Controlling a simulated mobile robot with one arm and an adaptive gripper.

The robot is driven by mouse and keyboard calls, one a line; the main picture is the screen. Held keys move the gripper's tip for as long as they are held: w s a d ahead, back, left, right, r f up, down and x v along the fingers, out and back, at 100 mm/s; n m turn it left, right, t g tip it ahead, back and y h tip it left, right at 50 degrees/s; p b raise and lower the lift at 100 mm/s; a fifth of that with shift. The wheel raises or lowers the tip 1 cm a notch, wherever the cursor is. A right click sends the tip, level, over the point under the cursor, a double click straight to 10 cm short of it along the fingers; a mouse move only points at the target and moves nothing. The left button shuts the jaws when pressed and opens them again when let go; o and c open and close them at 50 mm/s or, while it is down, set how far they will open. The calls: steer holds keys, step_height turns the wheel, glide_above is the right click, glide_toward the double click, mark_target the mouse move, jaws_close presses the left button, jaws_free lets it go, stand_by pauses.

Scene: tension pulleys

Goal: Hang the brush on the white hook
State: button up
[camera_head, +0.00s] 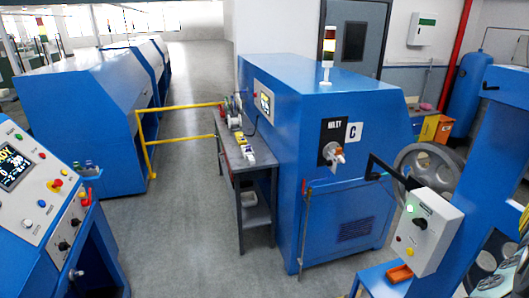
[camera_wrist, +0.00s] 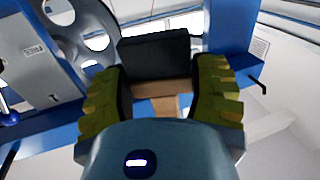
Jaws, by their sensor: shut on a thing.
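In the wrist view my gripper (camera_wrist: 158,98) has its two yellow-green ribbed finger pads closed around a brush (camera_wrist: 155,57). The brush shows a broad black block at its far end, with a light brown wooden part between the pads. The rest of the brush is hidden by the gripper body. I cannot make out the gripper or the brush in the head view. I cannot pick out a white hook in either view. A small dark hook-like piece (camera_wrist: 257,84) sticks out from the blue frame at the right of the wrist view.
In the wrist view a large grey wheel with round holes (camera_wrist: 72,38) is at upper left. In the head view a blue machine (camera_head: 330,95) stands mid-scene, with a grey workbench (camera_head: 232,160) beside it. A white control box (camera_head: 428,230) and blue column (camera_head: 490,150) stand right. The grey floor at centre-left is clear.

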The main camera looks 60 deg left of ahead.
steer(key=w+d+f+b, duration=0.1)
steer(key=w+d+b, duration=0.1)
steer(key=w+b, duration=0.3)
steer(key=shift+w+d+f, duration=0.25)
steer(key=shift+w+f, duration=0.15)
steer(key=shift+w, duration=0.6)
stand_by(0.8)
steer(key=o, duration=1.3)
